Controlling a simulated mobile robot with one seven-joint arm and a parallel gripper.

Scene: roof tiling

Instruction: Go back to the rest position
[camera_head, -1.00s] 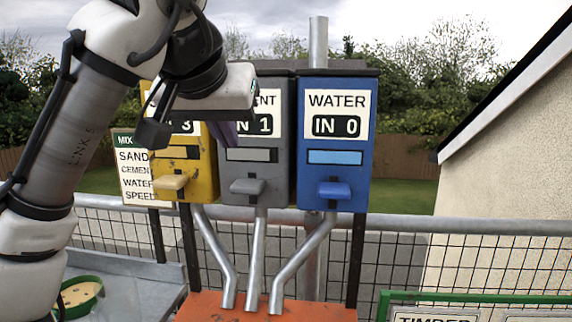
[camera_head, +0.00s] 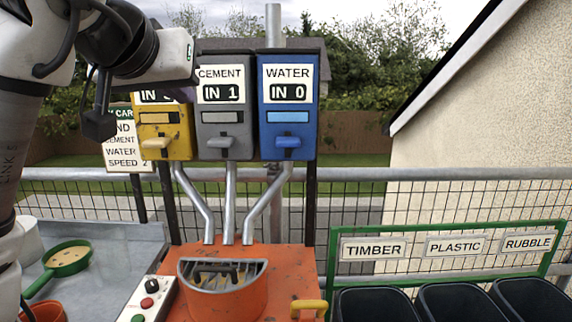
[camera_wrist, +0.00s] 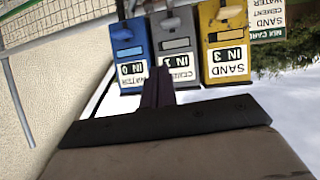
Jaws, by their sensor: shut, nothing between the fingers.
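My gripper is at the upper left of the head view, in front of the yellow dispenser, with its fingers mostly hidden there. In the wrist view, which is upside down, my gripper (camera_wrist: 157,88) shows its dark fingers together and empty. The sand dispenser (camera_head: 165,130) is yellow, the cement dispenser (camera_head: 226,110) is grey and reads IN 1, and the water dispenser (camera_head: 287,105) is blue and reads IN 0. In the wrist view the fingertips overlap the lower part of the grey dispenser's picture; contact cannot be told.
An orange mixer (camera_head: 225,295) stands below the dispenser pipes, beside a button box (camera_head: 147,300). A green sieve (camera_head: 66,260) lies on the grey bench at left. Bins under a green frame (camera_head: 450,231) stand at right. A wire fence runs behind.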

